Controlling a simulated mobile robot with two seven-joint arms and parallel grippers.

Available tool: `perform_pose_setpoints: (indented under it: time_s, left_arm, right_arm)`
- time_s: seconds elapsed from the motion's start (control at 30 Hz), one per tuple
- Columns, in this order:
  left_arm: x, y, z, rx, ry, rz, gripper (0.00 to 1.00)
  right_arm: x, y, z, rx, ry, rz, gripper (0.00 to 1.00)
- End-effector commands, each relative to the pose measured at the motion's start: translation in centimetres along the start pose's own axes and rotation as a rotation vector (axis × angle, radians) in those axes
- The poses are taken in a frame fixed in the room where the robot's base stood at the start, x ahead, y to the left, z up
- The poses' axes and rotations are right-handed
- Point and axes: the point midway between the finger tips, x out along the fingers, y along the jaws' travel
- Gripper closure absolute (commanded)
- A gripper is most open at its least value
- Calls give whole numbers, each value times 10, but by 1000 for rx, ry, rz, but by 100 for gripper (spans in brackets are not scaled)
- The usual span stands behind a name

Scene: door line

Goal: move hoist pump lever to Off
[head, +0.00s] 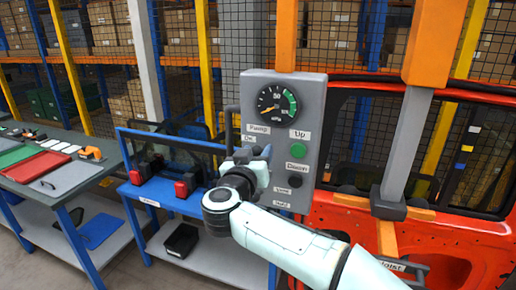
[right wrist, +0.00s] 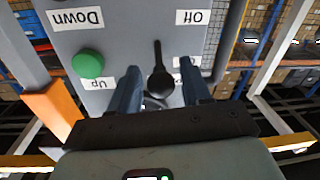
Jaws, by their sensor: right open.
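The grey hoist panel (head: 310,105) stands upright right of centre in the head view, with a dial gauge and a Pump label. My right gripper (head: 258,155) is at its lower left part and hides the lever there. In the right wrist view the panel (right wrist: 130,45) appears upside down. The black pump lever (right wrist: 158,68) lies between the two open fingers of my right gripper (right wrist: 160,75), with gaps on both sides. An Off label (right wrist: 195,17) is beyond the lever, to its upper right. Another label is partly hidden by the right finger. My left gripper is not in view.
A green button (head: 298,151) and a black knob (head: 295,180) sit right of my right gripper on the panel. An orange-red door frame (head: 460,240) stands at right. A blue workbench (head: 175,205) and a grey table (head: 110,173) with trays stand at left.

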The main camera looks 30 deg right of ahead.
Motion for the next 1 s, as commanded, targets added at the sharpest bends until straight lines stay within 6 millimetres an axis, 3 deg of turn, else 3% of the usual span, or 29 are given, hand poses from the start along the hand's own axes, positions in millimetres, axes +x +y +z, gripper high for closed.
perform_pose_setpoints:
  time_s: [0.13,0.47,0.6,0.63,1.0]
  left_arm:
    - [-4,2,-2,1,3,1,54]
    - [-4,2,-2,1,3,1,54]
    - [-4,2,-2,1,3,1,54]
    - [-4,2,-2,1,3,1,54]
    - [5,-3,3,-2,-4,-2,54]
  right_arm:
    - [13,0,0,0,0,1,52]
    - [16,0,1,0,0,-1,52]
    - [16,0,1,0,0,-1,95]
    - [16,0,1,0,0,-1,100]
    - [15,-1,5,-6,39,6,100]
